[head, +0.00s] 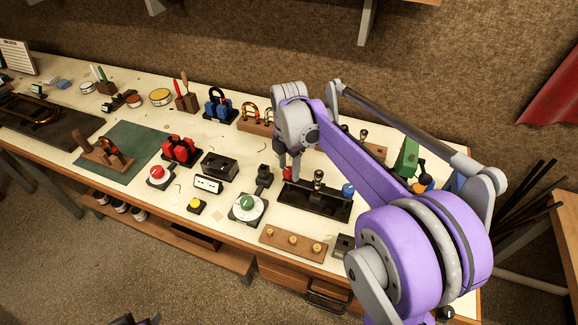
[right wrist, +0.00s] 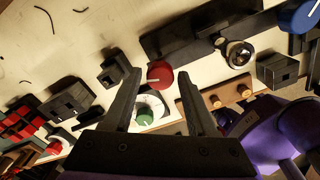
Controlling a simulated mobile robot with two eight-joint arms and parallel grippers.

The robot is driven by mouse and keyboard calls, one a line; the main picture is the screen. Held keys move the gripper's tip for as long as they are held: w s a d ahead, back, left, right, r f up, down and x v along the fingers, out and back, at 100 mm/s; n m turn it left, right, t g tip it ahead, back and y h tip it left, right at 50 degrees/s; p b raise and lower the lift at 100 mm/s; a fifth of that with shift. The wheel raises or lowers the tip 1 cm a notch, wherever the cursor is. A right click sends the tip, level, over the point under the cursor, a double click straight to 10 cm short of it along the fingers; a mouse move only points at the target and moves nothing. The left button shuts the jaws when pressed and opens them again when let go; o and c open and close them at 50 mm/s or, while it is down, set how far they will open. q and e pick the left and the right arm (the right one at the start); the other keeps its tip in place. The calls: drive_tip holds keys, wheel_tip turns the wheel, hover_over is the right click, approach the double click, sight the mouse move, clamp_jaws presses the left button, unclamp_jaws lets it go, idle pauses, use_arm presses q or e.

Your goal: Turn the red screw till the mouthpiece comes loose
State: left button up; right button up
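The red screw (right wrist: 160,75) is a round red knob at one end of a black holder (right wrist: 185,40). In the head view the red screw (head: 287,173) shows just below my right gripper (head: 288,166). The mouthpiece (head: 318,180), a dark and silvery cup shape, stands upright in the middle of the holder (head: 310,203); it also shows in the right wrist view (right wrist: 238,52). My right gripper (right wrist: 158,76) is open, its fingers to either side of the red screw in the picture. Whether they reach down around it I cannot tell. My left gripper does not show.
A blue knob (head: 348,190) is at the holder's other end. Near it are a white dial with a green knob (head: 247,204), a black clamp block (head: 264,178) and a wooden strip with brass buttons (head: 292,243). A red-knobbed dial (head: 158,174) is farther left.

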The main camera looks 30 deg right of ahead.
clamp_jaws()
